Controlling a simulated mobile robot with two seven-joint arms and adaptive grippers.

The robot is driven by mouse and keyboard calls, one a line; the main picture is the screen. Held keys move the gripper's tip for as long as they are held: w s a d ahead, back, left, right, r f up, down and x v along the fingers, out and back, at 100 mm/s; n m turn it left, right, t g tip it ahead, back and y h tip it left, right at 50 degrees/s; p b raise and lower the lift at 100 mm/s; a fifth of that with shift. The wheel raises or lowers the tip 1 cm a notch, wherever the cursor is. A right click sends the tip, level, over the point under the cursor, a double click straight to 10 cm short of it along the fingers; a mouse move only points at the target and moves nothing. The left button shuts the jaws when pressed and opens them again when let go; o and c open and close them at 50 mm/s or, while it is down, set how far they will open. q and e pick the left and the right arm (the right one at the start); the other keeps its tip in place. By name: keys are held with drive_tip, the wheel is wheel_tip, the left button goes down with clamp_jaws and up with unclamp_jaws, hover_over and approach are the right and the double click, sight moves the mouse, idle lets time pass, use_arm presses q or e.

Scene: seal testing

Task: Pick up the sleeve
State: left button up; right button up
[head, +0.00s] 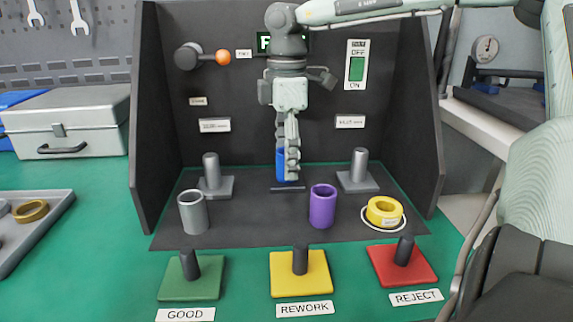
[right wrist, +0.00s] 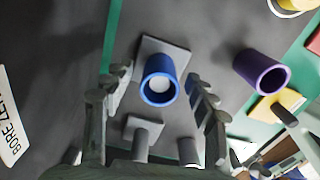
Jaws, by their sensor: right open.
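A blue sleeve (head: 281,165) stands upright on a small grey base plate at the back middle of the dark mat, partly hidden by my right gripper (head: 291,170). In the right wrist view the blue sleeve (right wrist: 150,91) shows its open end, with a pale round post top inside. My right gripper (right wrist: 160,88) is open there, one finger on each side of the sleeve, and grips nothing. A grey sleeve (head: 193,214) and a purple sleeve (head: 322,207) stand upright nearer the front. My left gripper is not in view.
Two grey posts (head: 211,172) (head: 359,168) flank the blue sleeve. A yellow ring (head: 384,211) lies at the right. Green (head: 174,288), yellow (head: 317,284) and red (head: 421,264) peg bases line the front. Dark panels enclose the back and sides. A toolbox (head: 90,110) stands left.

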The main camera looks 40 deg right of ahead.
clamp_jaws()
drive_tip(key=shift+r, duration=0.1)
